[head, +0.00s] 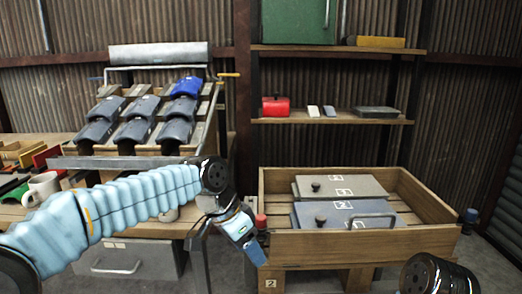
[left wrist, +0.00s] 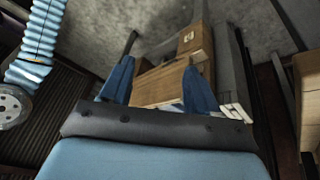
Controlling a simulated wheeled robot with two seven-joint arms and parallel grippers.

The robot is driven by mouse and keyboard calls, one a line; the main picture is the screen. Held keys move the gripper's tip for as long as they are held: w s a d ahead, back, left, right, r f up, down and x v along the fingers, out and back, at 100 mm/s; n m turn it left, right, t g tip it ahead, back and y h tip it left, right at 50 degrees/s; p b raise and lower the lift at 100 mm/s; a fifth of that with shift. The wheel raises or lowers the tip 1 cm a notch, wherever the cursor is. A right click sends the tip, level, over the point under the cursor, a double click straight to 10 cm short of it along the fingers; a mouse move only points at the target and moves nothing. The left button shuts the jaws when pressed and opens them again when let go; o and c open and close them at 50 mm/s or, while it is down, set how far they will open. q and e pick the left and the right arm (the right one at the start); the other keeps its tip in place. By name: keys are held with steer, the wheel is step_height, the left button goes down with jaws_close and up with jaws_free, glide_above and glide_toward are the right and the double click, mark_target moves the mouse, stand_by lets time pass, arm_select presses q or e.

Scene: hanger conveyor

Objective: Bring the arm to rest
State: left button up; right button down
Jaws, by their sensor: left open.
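My left arm reaches in from the left in the head view, covered in a light blue sleeve. My left gripper (head: 254,248) points downward just left of the wooden crate's front left corner. In the left wrist view my left gripper (left wrist: 157,84) shows two blue fingers spread apart, with nothing held between them. Wooden panels of a crate or stand (left wrist: 172,82) show beyond the fingers. A dark rounded part at the lower right of the head view looks like my right arm; its gripper is out of the picture.
The wooden crate (head: 365,246) holds flat grey and blue lidded pieces (head: 345,215). A red-topped knob (head: 261,222) is by its left corner. At left, a rack (head: 130,163) carries dark curved pieces and a blue one (head: 186,87); a white mug (head: 41,188) stands nearby. Shelves (head: 330,118) stand behind.

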arm_select(q)
step_height(320, 180, down, 29)
steer(key=s+a+n, duration=0.2)
steer(key=a+n, duration=0.1)
steer(key=n, duration=0.3)
steer(key=s+a+f+n, duration=0.2)
steer(key=s+f+n, duration=0.1)
steer(key=s+f, duration=0.5)
steer(key=s+a+f+n+g, duration=0.1)
steer(key=s+a+f+n, duration=0.1)
steer(key=s+f, duration=0.6)
steer(key=shift+s+a+n, duration=0.35)
steer(key=shift+s+n, duration=0.25)
steer(key=shift+s, duration=0.1)
